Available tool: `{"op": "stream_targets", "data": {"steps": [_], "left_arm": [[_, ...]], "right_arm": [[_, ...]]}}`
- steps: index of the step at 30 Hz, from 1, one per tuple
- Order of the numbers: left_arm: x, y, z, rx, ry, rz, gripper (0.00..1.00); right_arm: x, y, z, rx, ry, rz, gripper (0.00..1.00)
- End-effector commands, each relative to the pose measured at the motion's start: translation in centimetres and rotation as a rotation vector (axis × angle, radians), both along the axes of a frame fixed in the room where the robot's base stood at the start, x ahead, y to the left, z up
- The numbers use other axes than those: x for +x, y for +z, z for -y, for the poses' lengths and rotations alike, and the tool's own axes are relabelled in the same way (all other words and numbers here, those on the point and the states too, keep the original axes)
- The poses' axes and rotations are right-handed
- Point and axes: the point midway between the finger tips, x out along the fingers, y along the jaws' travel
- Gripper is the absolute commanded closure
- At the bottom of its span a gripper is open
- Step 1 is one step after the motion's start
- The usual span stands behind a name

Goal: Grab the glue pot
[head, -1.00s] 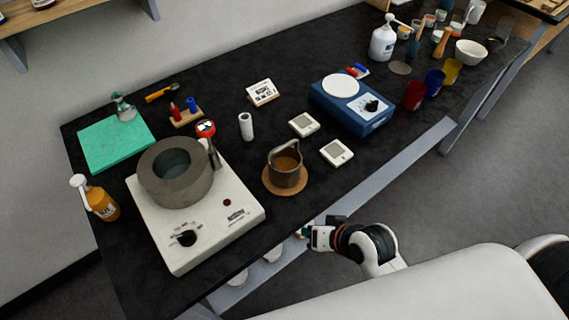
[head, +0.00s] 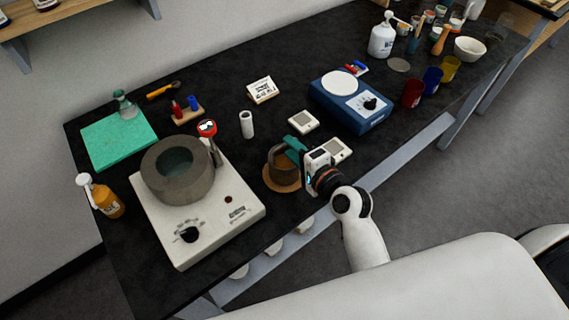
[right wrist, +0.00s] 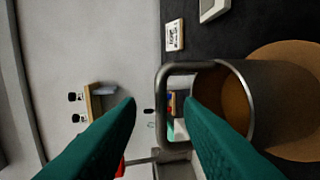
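The glue pot (head: 283,174), a dark metal pot with brown contents and a loop handle, stands upright on a round cork mat (head: 270,184). In the right wrist view, the pot (right wrist: 236,95) and its handle (right wrist: 161,100) show large, the mat (right wrist: 300,60) beneath. My right gripper (head: 292,149) is at the pot's rim and partly hides it. Its teal fingers (right wrist: 160,101) are apart in the right wrist view, with the handle bar appearing between them. I cannot tell whether they touch it. My left gripper is not in view.
A white hotplate (head: 210,222) with a thick grey ring-shaped vessel (head: 160,190) stands left of the pot. A blue scale (head: 345,112) stands behind. A white cylinder (head: 246,125) stands behind the pot.

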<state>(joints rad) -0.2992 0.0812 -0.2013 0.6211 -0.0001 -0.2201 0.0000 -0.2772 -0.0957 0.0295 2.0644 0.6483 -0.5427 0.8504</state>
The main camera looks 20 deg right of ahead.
Motion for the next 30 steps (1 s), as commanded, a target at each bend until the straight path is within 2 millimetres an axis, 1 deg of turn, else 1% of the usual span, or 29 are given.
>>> {"op": "stream_targets", "data": {"steps": [2,7,10,13,19,20,24,26,30], "left_arm": [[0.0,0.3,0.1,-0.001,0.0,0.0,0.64],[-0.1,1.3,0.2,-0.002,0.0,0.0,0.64],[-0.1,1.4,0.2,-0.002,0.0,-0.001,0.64],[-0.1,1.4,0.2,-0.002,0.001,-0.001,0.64],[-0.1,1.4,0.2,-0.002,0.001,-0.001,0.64],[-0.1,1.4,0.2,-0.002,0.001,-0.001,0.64],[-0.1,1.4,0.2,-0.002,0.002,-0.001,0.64],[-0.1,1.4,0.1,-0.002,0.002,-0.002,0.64],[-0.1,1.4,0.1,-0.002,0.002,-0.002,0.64]], "right_arm": [[0.6,-0.1,-0.2,0.0,0.001,-0.001,0.66],[3.1,-0.5,-0.9,-0.001,0.001,-0.001,0.66],[4.2,-1.0,-1.3,-0.001,0.001,-0.001,0.66],[4.8,-1.2,-1.4,-0.002,0.001,-0.001,0.66],[4.8,-1.3,-1.4,-0.002,0.0,-0.001,0.66],[4.8,-1.3,-1.4,-0.002,0.0,-0.001,0.68],[4.8,-1.3,-1.4,-0.002,0.0,-0.001,0.91],[4.8,-1.3,-1.4,-0.002,0.0,-0.001,1.0],[4.8,-1.3,-1.4,-0.003,0.0,-0.002,1.0]]}}
